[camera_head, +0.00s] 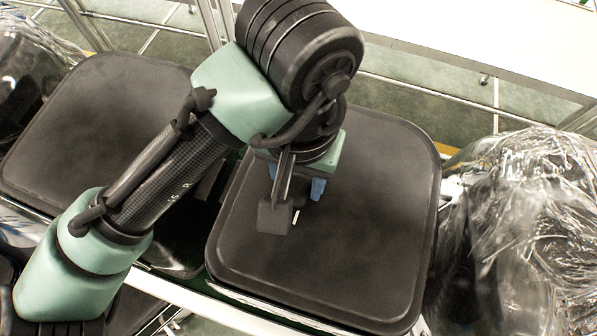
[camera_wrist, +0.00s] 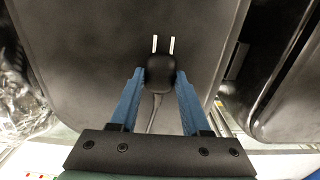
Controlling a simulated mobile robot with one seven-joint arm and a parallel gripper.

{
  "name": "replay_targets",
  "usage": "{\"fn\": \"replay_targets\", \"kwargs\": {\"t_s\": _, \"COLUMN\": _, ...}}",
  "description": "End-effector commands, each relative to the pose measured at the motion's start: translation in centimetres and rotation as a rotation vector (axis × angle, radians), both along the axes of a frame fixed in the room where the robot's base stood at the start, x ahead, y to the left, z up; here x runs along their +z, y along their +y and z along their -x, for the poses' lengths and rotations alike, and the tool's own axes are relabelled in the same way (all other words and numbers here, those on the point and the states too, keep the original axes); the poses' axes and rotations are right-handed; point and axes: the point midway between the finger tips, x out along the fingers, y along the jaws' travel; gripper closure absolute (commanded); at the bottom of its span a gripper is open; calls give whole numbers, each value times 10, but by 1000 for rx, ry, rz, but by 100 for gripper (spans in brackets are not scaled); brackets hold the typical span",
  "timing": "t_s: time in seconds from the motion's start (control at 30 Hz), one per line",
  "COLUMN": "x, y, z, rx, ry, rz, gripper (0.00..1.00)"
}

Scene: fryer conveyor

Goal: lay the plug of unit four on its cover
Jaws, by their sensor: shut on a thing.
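My gripper (camera_head: 301,194) is over the middle of a dark, rounded-square cover (camera_head: 350,255), which also fills much of the wrist view (camera_wrist: 85,45). In the wrist view its two blue fingers are shut on a black plug (camera_wrist: 160,74). The plug's two pale prongs point away from the gripper, and its cable runs back between the fingers. In the head view the plug is mostly hidden by my wrist; a pale prong shows just above the cover. I cannot tell whether the plug touches the cover. No unit number is readable.
A second dark cover (camera_head: 85,125) lies to the left, beyond a gap crossed by my arm. Clear plastic-wrapped items (camera_head: 535,215) stand close on the right, and more (camera_head: 30,65) at the far left. A white surface (camera_head: 470,40) runs along the back. The cover around my gripper is bare.

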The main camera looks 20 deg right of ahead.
Motion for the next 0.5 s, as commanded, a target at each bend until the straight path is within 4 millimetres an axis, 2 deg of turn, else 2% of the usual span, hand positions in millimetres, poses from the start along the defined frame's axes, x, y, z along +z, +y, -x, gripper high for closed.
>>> {"fn": "replay_targets", "kwargs": {"t_s": 0.13, "x": 0, "y": 0, "z": 0, "rx": 0, "ry": 0, "rz": 0, "gripper": 98}}
{"fn": "replay_targets", "kwargs": {"t_s": 0.17, "x": 1, "y": 0, "z": 0, "rx": 0, "ry": 0, "rz": 0, "gripper": 50}}
{"fn": "replay_targets", "kwargs": {"t_s": 0.33, "x": 1, "y": 0, "z": 0, "rx": 0, "ry": 0, "rz": 0, "gripper": 19}}
{"fn": "replay_targets", "kwargs": {"t_s": 0.5, "x": 1, "y": 0, "z": 0, "rx": 0, "ry": 0, "rz": 0, "gripper": 18}}
